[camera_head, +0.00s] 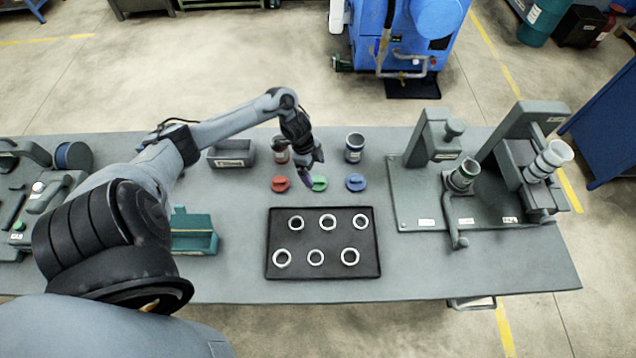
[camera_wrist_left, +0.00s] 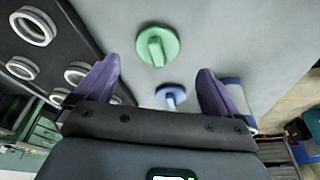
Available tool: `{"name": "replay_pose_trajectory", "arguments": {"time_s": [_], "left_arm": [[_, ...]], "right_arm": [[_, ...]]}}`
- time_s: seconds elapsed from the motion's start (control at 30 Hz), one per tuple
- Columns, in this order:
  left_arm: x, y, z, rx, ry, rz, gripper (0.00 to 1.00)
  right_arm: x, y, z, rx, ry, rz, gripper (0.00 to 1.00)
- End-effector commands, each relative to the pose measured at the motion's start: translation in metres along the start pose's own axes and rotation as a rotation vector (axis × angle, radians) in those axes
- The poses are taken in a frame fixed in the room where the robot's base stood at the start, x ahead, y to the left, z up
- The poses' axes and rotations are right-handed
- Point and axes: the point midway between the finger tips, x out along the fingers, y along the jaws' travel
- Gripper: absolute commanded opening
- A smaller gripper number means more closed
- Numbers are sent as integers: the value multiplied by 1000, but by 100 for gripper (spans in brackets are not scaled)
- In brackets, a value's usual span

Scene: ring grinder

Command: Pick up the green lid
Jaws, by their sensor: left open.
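The green lid (camera_head: 319,183) lies on the grey table between a red lid (camera_head: 280,183) and a blue lid (camera_head: 356,182). In the left wrist view the green lid (camera_wrist_left: 157,46) shows its raised grip bar, ahead of and between my fingers. My left gripper (camera_head: 314,172) is above the table close to the green lid, open and empty. Its two purple fingers also show in the left wrist view (camera_wrist_left: 160,82), with the blue lid (camera_wrist_left: 171,96) seen between them. My right gripper is in neither view.
A black tray (camera_head: 272,242) with several metal rings lies in front of the lids. Two jars stand behind, one red-brown (camera_head: 281,150) and one blue (camera_head: 354,148). A grey bin (camera_head: 232,153) is to the left. A grinder fixture (camera_head: 420,205) stands at right.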

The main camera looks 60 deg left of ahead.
Motion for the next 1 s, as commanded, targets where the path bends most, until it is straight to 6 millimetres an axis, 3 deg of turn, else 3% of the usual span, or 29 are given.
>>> {"name": "replay_pose_trajectory", "arguments": {"time_s": [0.43,0.77,1.0], "left_arm": [[47,5,5,-1,1,1,96],[52,5,5,1,-1,0,96],[52,5,5,1,-1,0,62]], "right_arm": [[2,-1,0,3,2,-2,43],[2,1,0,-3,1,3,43],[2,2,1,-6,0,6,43]]}}
